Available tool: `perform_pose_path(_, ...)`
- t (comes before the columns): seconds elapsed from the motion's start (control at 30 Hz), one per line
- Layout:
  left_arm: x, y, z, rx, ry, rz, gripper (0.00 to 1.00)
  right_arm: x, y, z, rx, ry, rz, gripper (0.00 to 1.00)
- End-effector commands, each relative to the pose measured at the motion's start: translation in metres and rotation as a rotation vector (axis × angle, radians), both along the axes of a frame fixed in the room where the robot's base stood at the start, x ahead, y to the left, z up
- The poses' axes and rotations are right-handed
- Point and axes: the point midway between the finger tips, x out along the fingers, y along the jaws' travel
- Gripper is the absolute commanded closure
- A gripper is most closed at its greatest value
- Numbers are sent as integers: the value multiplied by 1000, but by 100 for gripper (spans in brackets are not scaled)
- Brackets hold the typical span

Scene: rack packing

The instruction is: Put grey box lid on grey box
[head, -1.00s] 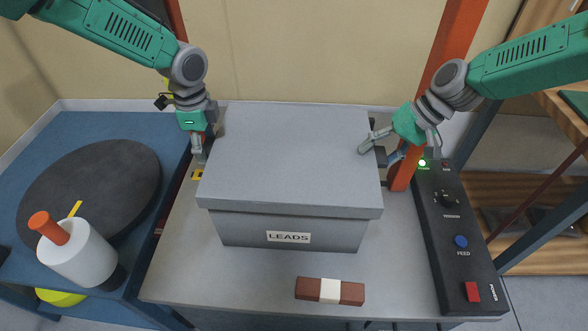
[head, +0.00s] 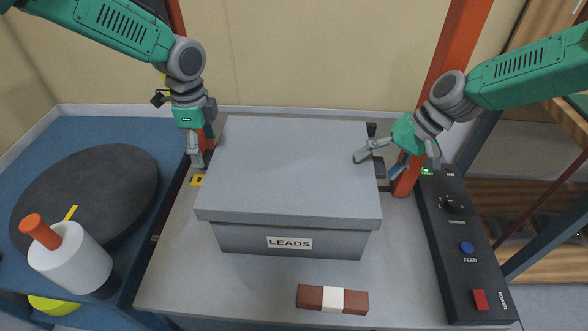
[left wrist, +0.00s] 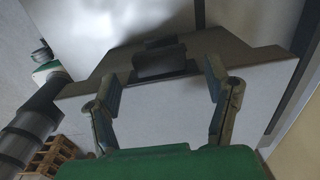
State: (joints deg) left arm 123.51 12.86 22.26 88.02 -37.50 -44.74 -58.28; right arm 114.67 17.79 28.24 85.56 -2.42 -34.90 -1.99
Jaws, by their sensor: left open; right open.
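The grey box (head: 238,239) stands on the grey bench with a "LEADS" label on its front. The grey box lid (head: 290,165) lies on top of it, and its rim overhangs the front wall. My left gripper (head: 197,160) is open at the left edge of the lid and appears empty. My right gripper (head: 384,165) is open at the right edge of the lid, one finger close to or touching it; contact is hard to tell. The left wrist view shows the spread fingers of my left gripper (left wrist: 160,105) with pale surfaces beyond. The box's back and inside are hidden.
A brown block with a white band (head: 331,299) lies in front of the box. A black control panel (head: 466,240) stands at right, beside an orange post (head: 454,50). A blue table (head: 100,130) at left holds a dark disc (head: 85,190) and a white cylinder with orange knob (head: 72,262).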

Motion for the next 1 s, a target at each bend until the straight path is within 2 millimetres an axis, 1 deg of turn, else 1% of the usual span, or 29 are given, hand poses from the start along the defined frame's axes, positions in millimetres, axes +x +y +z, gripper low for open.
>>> perform_pose_path(0.03,1,0,13,-1,-5,1,29,0,0,0,0,0,0,25)
perform_pose_path(0.2,2,-1,50,-2,-4,0,29,0,0,0,0,0,0,25)
perform_pose_path(0.3,2,-1,66,-2,-3,0,29,0,-1,0,0,1,-1,25)
perform_pose_path(0.4,2,-2,78,-2,-1,0,29,1,-1,0,-1,0,-1,25)
perform_pose_path(0.57,1,-2,86,-3,0,0,29,1,-3,3,-1,-1,-2,25)
perform_pose_path(0.67,1,-2,87,-3,0,0,29,2,-9,13,-1,-3,-2,25)
perform_pose_path(1.0,1,-2,87,-2,0,0,29,3,-46,73,0,-2,-2,25)
